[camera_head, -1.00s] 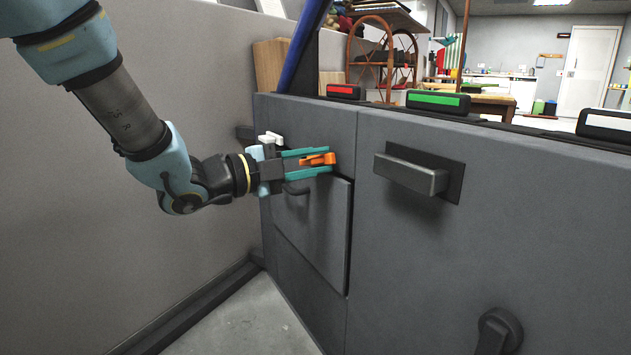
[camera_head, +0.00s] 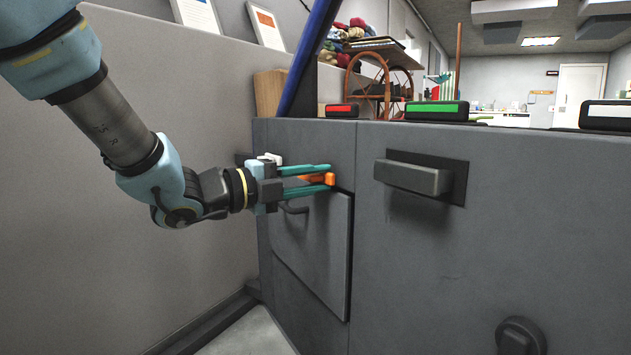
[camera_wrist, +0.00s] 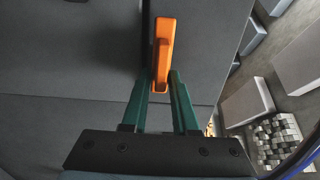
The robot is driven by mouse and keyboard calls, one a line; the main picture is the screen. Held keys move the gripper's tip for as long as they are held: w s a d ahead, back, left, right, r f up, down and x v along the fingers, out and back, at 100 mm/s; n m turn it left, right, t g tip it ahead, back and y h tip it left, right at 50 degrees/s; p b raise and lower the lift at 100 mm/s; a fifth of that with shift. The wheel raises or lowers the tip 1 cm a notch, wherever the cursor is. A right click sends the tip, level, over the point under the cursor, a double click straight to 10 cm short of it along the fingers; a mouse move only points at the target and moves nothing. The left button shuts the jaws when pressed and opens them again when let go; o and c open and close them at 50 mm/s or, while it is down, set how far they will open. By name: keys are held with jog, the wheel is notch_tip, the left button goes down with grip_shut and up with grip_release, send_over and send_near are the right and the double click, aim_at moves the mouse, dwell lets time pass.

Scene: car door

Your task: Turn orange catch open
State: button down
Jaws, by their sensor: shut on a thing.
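The orange catch (camera_head: 320,179) sits at the top of a grey hatch panel (camera_head: 318,255) on the grey car door. My gripper (camera_head: 329,174) reaches it from the left with its teal fingers, one above and one below, and is shut on it. In the wrist view the orange catch (camera_wrist: 163,48) runs lengthwise, its near end between the teal fingertips of my gripper (camera_wrist: 161,78). The hatch panel has a small dark handle (camera_head: 294,209), partly behind the gripper. The hatch panel looks flush or nearly flush with the door.
A large grey pull handle (camera_head: 412,177) juts out right of the catch. A round dark knob (camera_head: 521,338) is lower right. Red (camera_head: 341,110), green (camera_head: 437,111) and white-topped (camera_head: 605,114) blocks line the door's top edge. A pale wall (camera_head: 130,270) stands close on the left.

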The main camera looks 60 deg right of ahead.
jog(key=c, duration=0.9)
grip_release()
